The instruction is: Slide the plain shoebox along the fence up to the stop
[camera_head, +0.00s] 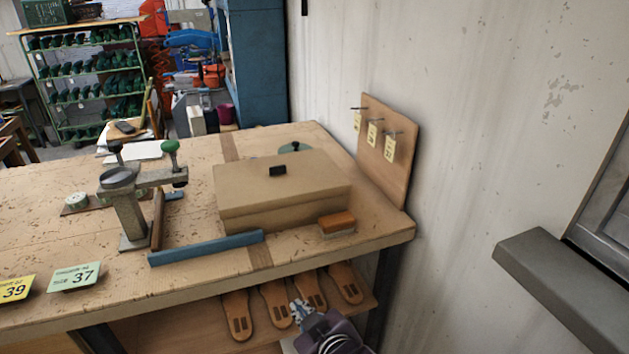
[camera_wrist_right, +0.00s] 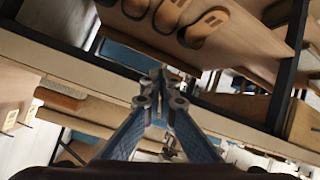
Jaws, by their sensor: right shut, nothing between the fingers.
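The plain shoebox (camera_head: 285,205) is a closed tan box with a small black piece on its lid. It sits on the workbench in the head view. A blue bar, seemingly the fence (camera_head: 207,247), lies along the bench's front edge, in front of the box and to its left. A dark wooden bar (camera_head: 158,220), perhaps the stop, lies near the fence's left end. My right gripper (camera_head: 301,311) is below the bench's front edge, apart from the box. In the wrist view its blue fingers (camera_wrist_right: 160,92) meet, with nothing between them. My left gripper is not in view.
An orange-topped brush (camera_head: 337,224) lies right of the box. A metal stand with a green knob (camera_head: 169,146) is on the left. Number cards (camera_head: 75,276) lie at the front left. Several sandals (camera_head: 274,304) rest on the shelf below. A pegboard (camera_head: 385,150) stands by the wall.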

